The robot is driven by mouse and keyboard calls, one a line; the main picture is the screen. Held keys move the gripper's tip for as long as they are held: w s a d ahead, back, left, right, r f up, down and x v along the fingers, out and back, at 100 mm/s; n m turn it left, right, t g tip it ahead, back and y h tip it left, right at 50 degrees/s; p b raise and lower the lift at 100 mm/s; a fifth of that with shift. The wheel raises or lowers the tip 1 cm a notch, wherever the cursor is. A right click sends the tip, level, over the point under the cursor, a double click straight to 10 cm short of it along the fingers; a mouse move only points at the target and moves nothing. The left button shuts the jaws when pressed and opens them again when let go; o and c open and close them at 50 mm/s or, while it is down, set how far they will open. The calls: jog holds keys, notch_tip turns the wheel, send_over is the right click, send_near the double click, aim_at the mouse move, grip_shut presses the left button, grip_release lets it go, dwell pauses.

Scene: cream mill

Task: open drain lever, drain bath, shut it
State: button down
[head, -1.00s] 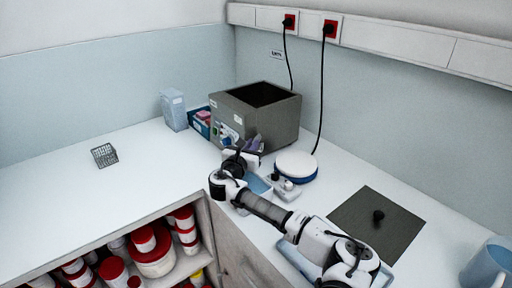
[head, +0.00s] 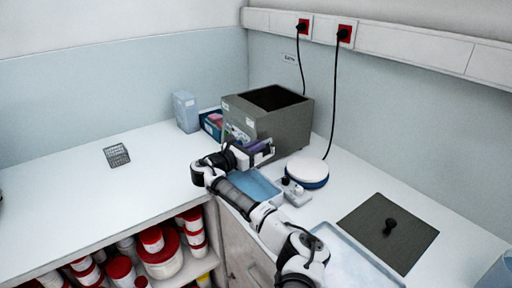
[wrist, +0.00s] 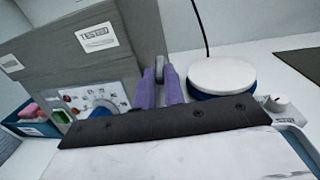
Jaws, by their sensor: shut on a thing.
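The bath is a grey open-topped box (head: 285,128) against the back wall; its front carries a dial and labels. In the wrist view the bath (wrist: 145,30) fills the upper left, with its control panel (wrist: 95,100) below. My gripper (head: 262,146) is at the bath's near right side. In the wrist view its purple fingers (wrist: 159,85) are closed around a small grey lever (wrist: 159,68) beside the bath's side. The lever looks upright between the fingertips; its base is hidden. The liquid inside the bath cannot be seen.
A blue tray (head: 256,186) lies below my gripper. A white round device with a blue base (head: 307,170) stands to the right. A dark plate with a knob (head: 365,232) lies farther right. The left counter is mostly clear.

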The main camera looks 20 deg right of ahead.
jog(key=c, duration=1.5)
grip_release()
jog(key=shift+r, duration=0.1)
